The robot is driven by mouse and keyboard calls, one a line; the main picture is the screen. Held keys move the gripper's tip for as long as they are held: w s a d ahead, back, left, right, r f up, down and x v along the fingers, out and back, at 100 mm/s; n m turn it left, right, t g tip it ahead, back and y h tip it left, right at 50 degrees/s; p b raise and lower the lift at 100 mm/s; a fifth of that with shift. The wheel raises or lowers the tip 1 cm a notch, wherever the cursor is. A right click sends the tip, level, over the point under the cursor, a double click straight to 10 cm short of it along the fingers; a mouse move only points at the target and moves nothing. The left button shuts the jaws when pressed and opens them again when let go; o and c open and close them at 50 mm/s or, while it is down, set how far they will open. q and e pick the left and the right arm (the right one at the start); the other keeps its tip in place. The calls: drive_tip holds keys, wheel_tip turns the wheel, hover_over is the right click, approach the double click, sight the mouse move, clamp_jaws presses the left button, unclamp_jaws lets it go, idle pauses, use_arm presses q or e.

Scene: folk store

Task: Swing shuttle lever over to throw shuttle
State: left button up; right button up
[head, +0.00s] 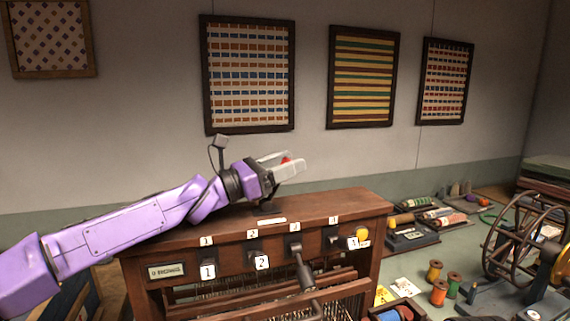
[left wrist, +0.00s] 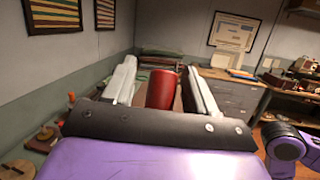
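A brown wooden loom (head: 330,205) stands in the middle of the head view. Its front has numbered tags and several dark levers; one with a long dark handle (head: 304,272) hangs from the front near tag 3. My left gripper (head: 288,162) is above the loom's top, pointing right. Its pale fingers are apart, with a red knob or grip (head: 286,160) between them. In the left wrist view the red cylinder (left wrist: 162,88) stands between the fingers, with a gap visible on each side. Its lower end is hidden, so I cannot tell what it is mounted on.
Right of the loom are thread spools (head: 438,292), a tray of yarn (head: 410,238) and a spinning wheel (head: 527,240). A yellow knob (head: 362,234) is at the loom's right front. Framed textiles (head: 249,75) hang on the wall behind. The air above the loom's right end is clear.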

use_arm(q)
drive_tip(key=shift+r, duration=0.1)
drive_tip(key=b+v, duration=0.1)
drive_tip(key=v, duration=0.2)
drive_tip(key=shift+a+f+b, duration=0.3)
drive_tip(key=shift+b, duration=0.05)
drive_tip(key=s+a, duration=0.1)
drive_tip(key=a, duration=0.2)
drive_tip(key=s+a+b, duration=0.1)
drive_tip(key=s+a, duration=0.1)
drive_tip(key=a, duration=0.2)
drive_tip(key=s+a, duration=0.2)
drive_tip(key=a, duration=0.1)
drive_tip(key=shift+a+r+b, duration=0.15)
drive_tip(key=shift+r+b, duration=0.05)
drive_tip(key=shift+b, duration=0.15)
